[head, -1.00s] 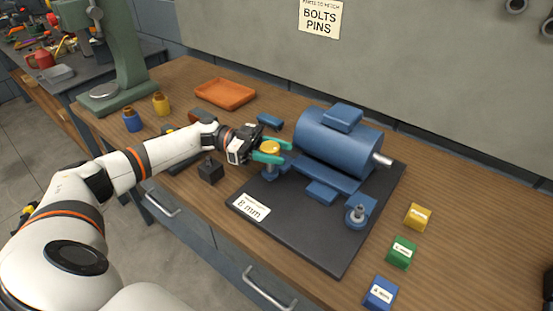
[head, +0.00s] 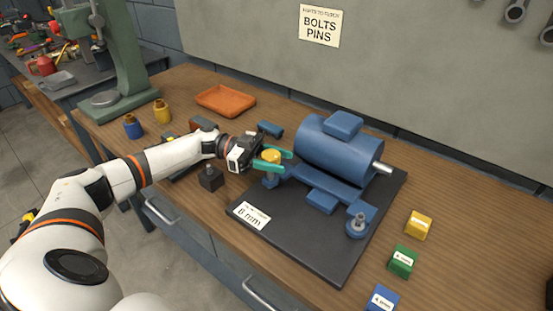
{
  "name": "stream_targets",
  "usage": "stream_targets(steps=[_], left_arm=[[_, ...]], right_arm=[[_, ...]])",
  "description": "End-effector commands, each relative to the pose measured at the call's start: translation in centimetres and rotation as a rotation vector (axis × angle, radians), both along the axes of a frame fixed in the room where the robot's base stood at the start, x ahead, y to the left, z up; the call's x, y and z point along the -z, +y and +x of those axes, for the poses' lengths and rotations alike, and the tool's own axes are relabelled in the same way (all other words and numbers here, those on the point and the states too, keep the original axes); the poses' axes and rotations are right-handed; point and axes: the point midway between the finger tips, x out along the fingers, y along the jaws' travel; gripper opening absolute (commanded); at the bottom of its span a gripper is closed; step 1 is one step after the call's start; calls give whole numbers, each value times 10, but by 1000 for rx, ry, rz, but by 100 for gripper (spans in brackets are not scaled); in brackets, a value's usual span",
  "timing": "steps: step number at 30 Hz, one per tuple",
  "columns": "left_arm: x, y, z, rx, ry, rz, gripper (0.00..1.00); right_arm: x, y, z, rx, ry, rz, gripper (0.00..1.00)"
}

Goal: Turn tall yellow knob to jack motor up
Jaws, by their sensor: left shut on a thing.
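The tall yellow knob (head: 271,156) stands upright at the left corner of the dark base plate (head: 293,250). My left gripper (head: 272,158), with green fingers, is shut on the yellow knob, one finger on each side of it. The blue motor (head: 337,148) lies on the plate just right of the knob, its grey shaft (head: 382,168) pointing right. Any gap under the motor is too small to tell.
A white label reading 6 mm or 8 mm (head: 251,215) lies on the plate. Yellow (head: 418,225), green (head: 403,262) and blue (head: 381,299) blocks stand at right. A black block (head: 210,178) is near my left wrist. An orange tray (head: 225,100) and two small bottles are behind.

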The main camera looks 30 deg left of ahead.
Motion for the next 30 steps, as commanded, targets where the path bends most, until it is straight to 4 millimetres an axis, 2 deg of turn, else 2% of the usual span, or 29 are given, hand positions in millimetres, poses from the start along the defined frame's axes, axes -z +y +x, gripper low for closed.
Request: stream_targets(steps=[1, 7, 8, 11, 22, 26, 30], left_arm=[[7, -4, -4, 15, 10, 5, 21], [7, -4, -4, 15, 10, 5, 21], [8, -4, -4, 15, 10, 5, 49], [7, -3, -3, 12, 9, 4, 65], [4, 5, -2, 3, 4, 3, 65], [5, 24, -6, 1, 4, 5, 65], [7, 54, -13, 1, 5, 5, 65]], right_arm=[[1, 0, 0, 0, 0, 0, 36], [1, -1, 0, 0, 1, -1, 36], [1, -1, 0, 0, 1, -1, 36], [1, -1, 0, 0, 1, -1, 36], [3, -2, -1, -1, 1, -2, 36], [9, -2, -1, -1, 1, -2, 36], [18, -2, -1, 0, 1, -2, 36]])
